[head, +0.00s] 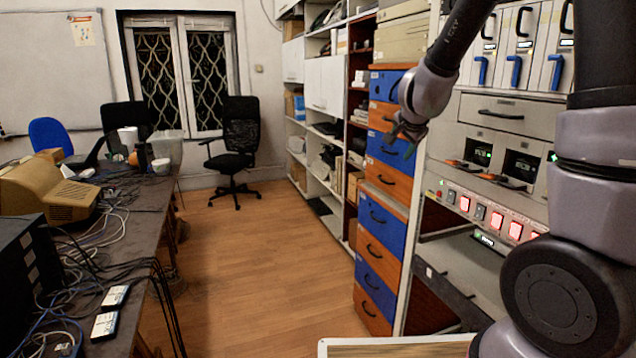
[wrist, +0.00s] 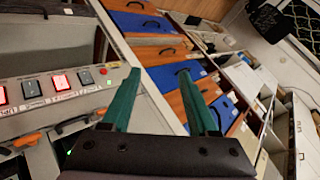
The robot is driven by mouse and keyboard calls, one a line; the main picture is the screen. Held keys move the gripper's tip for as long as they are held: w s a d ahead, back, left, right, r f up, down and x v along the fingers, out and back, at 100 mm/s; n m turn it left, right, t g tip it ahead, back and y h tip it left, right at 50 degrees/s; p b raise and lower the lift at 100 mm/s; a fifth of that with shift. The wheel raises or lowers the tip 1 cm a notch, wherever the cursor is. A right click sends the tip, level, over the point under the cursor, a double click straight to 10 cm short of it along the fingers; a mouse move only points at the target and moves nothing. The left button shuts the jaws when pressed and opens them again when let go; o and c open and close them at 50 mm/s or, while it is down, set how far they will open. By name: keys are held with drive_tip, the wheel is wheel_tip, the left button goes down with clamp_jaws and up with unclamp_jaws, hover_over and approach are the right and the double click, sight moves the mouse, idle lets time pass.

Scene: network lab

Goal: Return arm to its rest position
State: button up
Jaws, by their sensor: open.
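My gripper (head: 402,132) is raised in the upper right of the head view, in front of the blue and orange drawers. In the wrist view its two green fingers (wrist: 160,100) are spread apart with nothing between them. My arm comes in from the right side of the head view, bent at the elbow. The gripper is beside the equipment rack (head: 503,113) and appears apart from it.
The rack has a row of lit red switches (head: 515,231) and an open shelf below. A drawer stack (head: 378,245) stands left of it. A cluttered desk (head: 150,215) lines the left. Wooden floor (head: 255,270) between is clear. A black chair (head: 238,150) stands at the back.

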drive_tip(key=s+a+r+n+y, duration=0.1)
drive_tip(key=s+r+n+y, duration=0.3)
drive_tip(key=s+r, duration=0.8)
drive_tip(key=s+d+n+g+h, duration=0.1)
drive_tip(key=s+d+n+g, duration=0.1)
drive_tip(key=s, duration=1.4)
drive_tip(key=shift+d+f+n+g, duration=0.25)
drive_tip(key=shift+d+n+g, duration=0.15)
drive_tip(key=shift+d, duration=0.4)
